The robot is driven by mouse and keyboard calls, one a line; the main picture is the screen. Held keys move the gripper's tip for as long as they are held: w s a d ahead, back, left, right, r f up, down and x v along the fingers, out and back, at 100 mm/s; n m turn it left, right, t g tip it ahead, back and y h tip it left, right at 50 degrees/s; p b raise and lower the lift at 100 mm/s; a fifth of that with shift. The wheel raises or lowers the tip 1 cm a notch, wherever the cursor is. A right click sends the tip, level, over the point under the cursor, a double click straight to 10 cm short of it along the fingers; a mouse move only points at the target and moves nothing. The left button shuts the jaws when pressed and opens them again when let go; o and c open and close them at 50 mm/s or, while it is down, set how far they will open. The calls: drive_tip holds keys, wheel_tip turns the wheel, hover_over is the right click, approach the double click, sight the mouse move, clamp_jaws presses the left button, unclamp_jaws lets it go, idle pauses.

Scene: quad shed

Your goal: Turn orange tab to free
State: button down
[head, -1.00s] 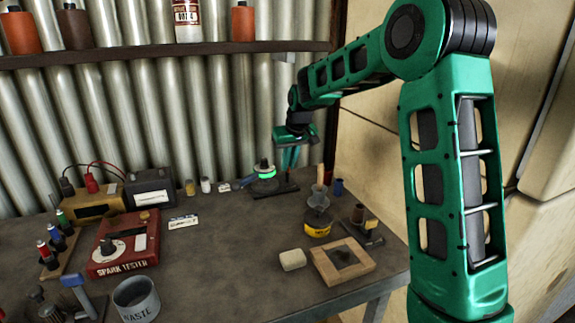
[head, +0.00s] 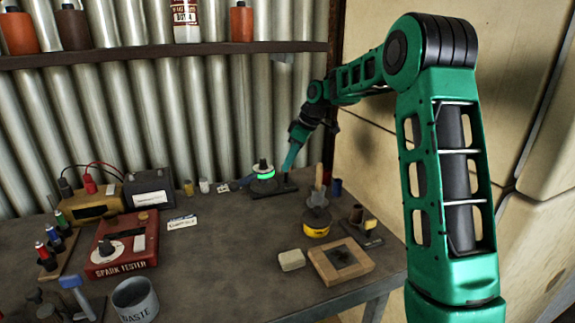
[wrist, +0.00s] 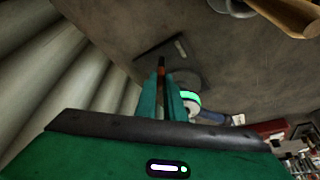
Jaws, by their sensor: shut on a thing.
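My gripper (head: 287,170) reaches down at the back of the bench, beside a dark stand (head: 284,189) with a glowing green ring (head: 263,175). In the wrist view the gripper's two green fingers (wrist: 161,82) are close together. They are shut on a small orange tab (wrist: 161,70), which shows between their tips. The green ring (wrist: 190,100) is just right of the fingers in that view. The tab is too small or hidden to make out in the head view. Which way it is turned is unclear.
A wooden frame (head: 341,262) lies nearer. A red spark tester (head: 120,245) is at left. The bench middle is clear. Corrugated wall rises close behind.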

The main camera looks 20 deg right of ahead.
drive_tip(key=n, duration=0.2)
drive_tip(key=n+g, duration=0.1)
drive_tip(key=n, duration=0.1)
drive_tip(key=n+g+y, duration=0.1)
drive_tip(key=shift+w+d+n, duration=0.3)
drive_tip(key=shift+w+n, duration=0.05)
drive_tip(key=shift+n, duration=0.05)
drive_tip(key=shift+w+r+n+g, duration=0.15)
drive_tip(key=shift+n+g, duration=0.15)
drive_tip(key=shift+n, duration=0.7)
drive_tip(key=c, duration=1.9)
unclamp_jaws()
drive_tip(key=shift+o, duration=0.2)
drive_tip(key=shift+a, duration=0.1)
